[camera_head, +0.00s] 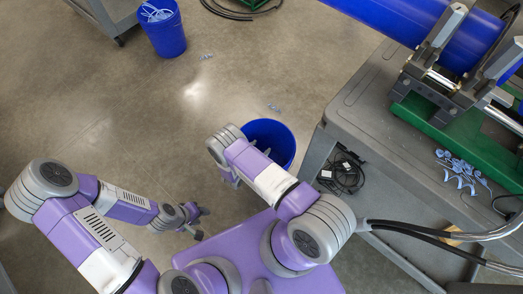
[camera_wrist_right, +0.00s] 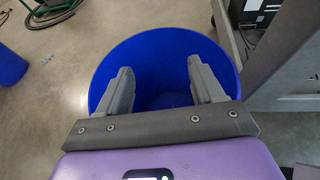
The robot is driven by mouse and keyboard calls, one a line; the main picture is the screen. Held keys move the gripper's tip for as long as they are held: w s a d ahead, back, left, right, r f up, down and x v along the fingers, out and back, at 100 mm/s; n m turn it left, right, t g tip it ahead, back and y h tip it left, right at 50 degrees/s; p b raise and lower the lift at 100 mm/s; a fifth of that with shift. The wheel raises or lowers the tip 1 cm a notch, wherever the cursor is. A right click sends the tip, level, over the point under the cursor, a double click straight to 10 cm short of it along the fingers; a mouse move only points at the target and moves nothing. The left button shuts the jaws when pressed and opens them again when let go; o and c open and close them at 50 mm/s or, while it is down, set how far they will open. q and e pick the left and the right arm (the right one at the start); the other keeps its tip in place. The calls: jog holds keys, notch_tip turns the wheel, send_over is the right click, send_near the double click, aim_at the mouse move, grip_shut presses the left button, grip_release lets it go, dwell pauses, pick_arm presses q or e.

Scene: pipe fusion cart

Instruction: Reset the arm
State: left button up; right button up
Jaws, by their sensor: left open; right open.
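My left arm reaches in from the left, and its gripper (camera_head: 196,218) hangs low over the bare floor, empty and open. My right arm folds up and over beside the cart, and its gripper (camera_head: 229,178) is partly hidden under the forearm in the head view. In the right wrist view the right gripper (camera_wrist_right: 160,72) has its two grey fingers wide apart with nothing between them. It points down over the mouth of a blue bin (camera_wrist_right: 150,48), which also shows in the head view (camera_head: 283,139).
A grey cart (camera_head: 350,103) at the right bears a green-based machine (camera_head: 462,138) clamping a large blue pipe (camera_head: 385,15). Blue shavings (camera_head: 463,170) lie on the cart. Black hoses run beside my right elbow. Another blue bin (camera_head: 166,35) stands far left. The middle floor is mostly clear.

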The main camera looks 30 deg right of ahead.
jog(key=s+a+r+m+g+y+p, duration=0.15)
jog(key=s+m+g+y, duration=0.35)
jog(key=s, duration=0.5)
jog(key=s+a+r+m+g+y+p, duration=0.1)
jog(key=s+a+m+g+y+p, duration=0.15)
jog(key=s+m+g, duration=0.6)
jog(key=s+a+r+m+t+y+p, duration=0.15)
jog(key=s+a+r+m+y, duration=0.25)
jog(key=a+r+m+y, duration=0.45)
jog(key=w+r+m+t+p, duration=0.1)
jog(key=w+r+m+t, duration=0.3)
jog(key=r+m+t, duration=0.1)
jog(key=shift+a+r+t, duration=0.3)
jog(key=shift+a+r, duration=0.15)
jog(key=shift+r, duration=0.45)
